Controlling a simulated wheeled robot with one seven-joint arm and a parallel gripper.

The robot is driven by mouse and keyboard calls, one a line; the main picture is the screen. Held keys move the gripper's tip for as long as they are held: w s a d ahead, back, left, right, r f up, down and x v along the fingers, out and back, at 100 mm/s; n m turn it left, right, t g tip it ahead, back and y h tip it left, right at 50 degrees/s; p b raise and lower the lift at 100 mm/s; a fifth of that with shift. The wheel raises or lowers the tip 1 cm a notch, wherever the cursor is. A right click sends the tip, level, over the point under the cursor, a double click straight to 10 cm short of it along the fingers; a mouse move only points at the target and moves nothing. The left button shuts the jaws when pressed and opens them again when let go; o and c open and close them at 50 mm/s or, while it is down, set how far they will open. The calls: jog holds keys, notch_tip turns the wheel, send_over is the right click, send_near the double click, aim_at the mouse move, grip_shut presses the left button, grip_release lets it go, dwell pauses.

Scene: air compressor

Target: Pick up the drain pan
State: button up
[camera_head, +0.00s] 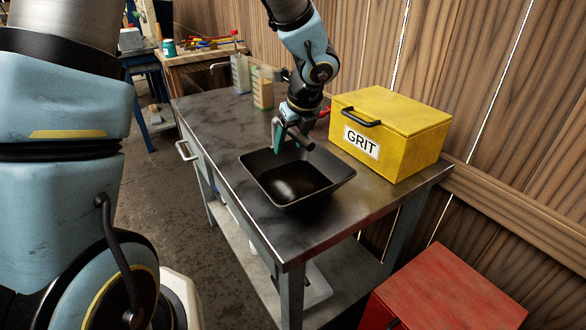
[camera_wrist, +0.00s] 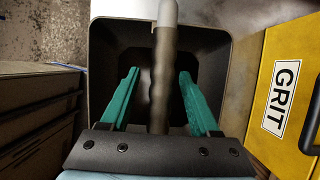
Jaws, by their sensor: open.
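The drain pan (camera_head: 322,186) is a black, square, open tray with sloping walls, sitting upright near the front of the metal workbench. In the wrist view the drain pan (camera_wrist: 101,62) fills the middle. My gripper (camera_head: 285,142) is over the pan's far edge. Its two teal fingers (camera_wrist: 159,76) are spread apart over the pan and hold no pan wall between them. A grey rod with a darker ridged grip (camera_wrist: 164,75) runs between the fingers; I cannot tell what it belongs to. It hides part of the pan's inside.
A yellow GRIT box (camera_head: 395,140) stands close to the pan's right. Bottles (camera_head: 262,88) stand at the bench's back. The workbench (camera_head: 212,120) has clear top left of the pan. A red box (camera_head: 445,290) is at lower right, and a wooden wall (camera_head: 470,75) is behind.

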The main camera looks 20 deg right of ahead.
jog(key=shift+f, duration=0.15)
jog(key=shift+c, duration=0.2)
grip_shut()
dwell(0.4)
dwell(1.0)
